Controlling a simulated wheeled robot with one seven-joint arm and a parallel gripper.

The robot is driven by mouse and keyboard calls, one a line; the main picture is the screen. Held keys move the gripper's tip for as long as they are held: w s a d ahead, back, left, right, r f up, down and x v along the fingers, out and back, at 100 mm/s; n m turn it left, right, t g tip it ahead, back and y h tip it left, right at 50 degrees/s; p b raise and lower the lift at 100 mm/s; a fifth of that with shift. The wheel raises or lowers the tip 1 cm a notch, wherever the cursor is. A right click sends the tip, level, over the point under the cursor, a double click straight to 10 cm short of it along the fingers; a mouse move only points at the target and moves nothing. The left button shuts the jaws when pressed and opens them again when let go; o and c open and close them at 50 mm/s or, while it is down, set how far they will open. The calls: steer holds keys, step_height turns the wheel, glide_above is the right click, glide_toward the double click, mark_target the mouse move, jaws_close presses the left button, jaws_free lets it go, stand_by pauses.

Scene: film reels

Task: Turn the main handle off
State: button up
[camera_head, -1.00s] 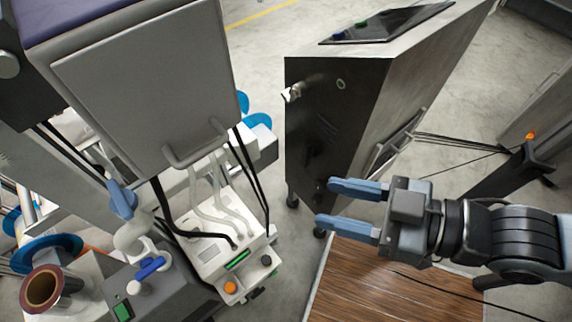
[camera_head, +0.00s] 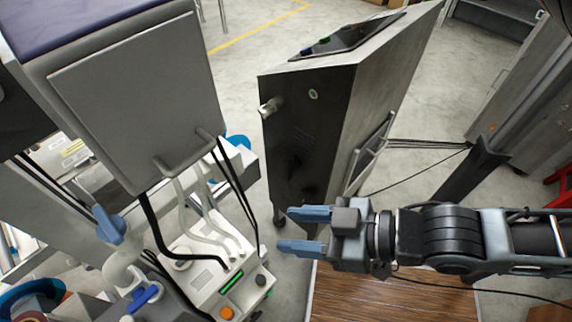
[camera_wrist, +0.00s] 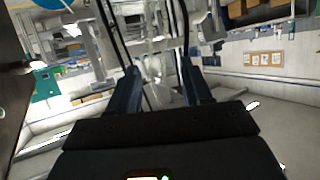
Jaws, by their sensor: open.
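Several handle-like parts show in the head view, and I cannot tell which one is the main handle. A metal knob or handle (camera_head: 270,106) sticks out of the dark end face of the metal cabinet (camera_head: 306,135). A blue valve handle (camera_head: 109,224) sits upright on white pipework at the left, with a smaller blue lever (camera_head: 145,296) below it. My gripper (camera_head: 294,231) is open and empty, its blue fingers pointing left. It is below the cabinet's end face in the picture and right of the white control box. In the wrist view, the gripper (camera_wrist: 160,78) has nothing between its fingers.
The white control box (camera_head: 205,260) has a green display, an orange button and hoses. A large grey box (camera_head: 135,95) hangs above it. A wooden board (camera_head: 390,297) lies below my arm. Black cables run right from the cabinet. Concrete floor is open behind it.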

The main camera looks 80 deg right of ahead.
steer(key=w+d+f+m+g+h+b, duration=0.1)
steer(key=w+d+f+m+g, duration=0.15)
steer(key=f, duration=0.35)
steer(key=w+d+f+m+g+h+b, duration=0.1)
steer(key=w+d+f, duration=0.2)
steer(key=d+f, duration=0.15)
steer(key=m+g+b, duration=0.7)
steer(key=m+g, duration=0.6)
steer(key=m, duration=0.6)
glide_above(285, 163)
steer(key=w+a, duration=0.2)
step_height(285, 163, down, 8)
steer(key=shift+h, duration=0.3)
steer(key=shift+s+x, duration=0.2)
steer(key=shift+x, duration=3.6)
